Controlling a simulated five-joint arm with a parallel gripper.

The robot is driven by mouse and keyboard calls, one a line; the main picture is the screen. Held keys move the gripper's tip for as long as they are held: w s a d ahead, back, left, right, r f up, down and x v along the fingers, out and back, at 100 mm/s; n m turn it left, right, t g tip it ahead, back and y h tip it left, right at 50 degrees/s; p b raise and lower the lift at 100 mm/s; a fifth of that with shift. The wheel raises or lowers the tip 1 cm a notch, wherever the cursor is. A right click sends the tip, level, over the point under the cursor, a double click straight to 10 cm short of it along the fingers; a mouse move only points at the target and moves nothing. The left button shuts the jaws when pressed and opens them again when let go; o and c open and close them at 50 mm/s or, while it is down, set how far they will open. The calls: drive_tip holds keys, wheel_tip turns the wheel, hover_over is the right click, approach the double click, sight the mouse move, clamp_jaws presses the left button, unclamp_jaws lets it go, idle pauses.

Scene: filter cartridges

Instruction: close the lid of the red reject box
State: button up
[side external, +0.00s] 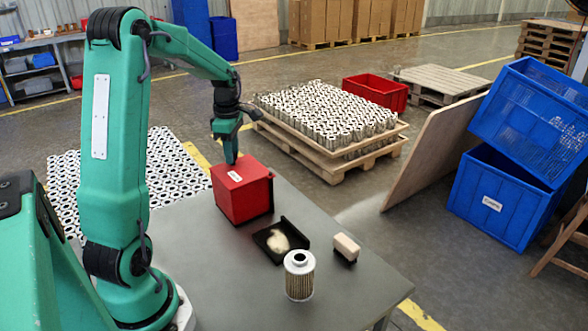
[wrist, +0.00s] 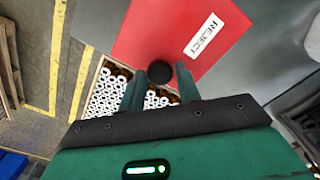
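The red reject box (side external: 245,198) stands on the grey table, and its lid (side external: 240,172) looks down flat on top. The lid also fills the upper middle of the wrist view (wrist: 165,30), with a white REJECT label. My gripper (side external: 232,160) points down at the lid's far edge in the side view. In the wrist view its two fingers (wrist: 160,82) are apart, one on each side of a dark round knob-like part (wrist: 160,73) at the lid's edge. I cannot tell whether the fingers touch it.
A black tray (side external: 281,240) with pale material, a filter cartridge (side external: 300,276) and a pale block on a dark base (side external: 346,247) stand on the table to the right of the box. A pallet of cartridges (side external: 325,118) stands on the floor behind. The table's left part is clear.

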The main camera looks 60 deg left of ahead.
drive_tip(key=shift+o, duration=1.3)
drive_tip(key=shift+r, duration=3.9)
drive_tip(key=shift+d, duration=0.1)
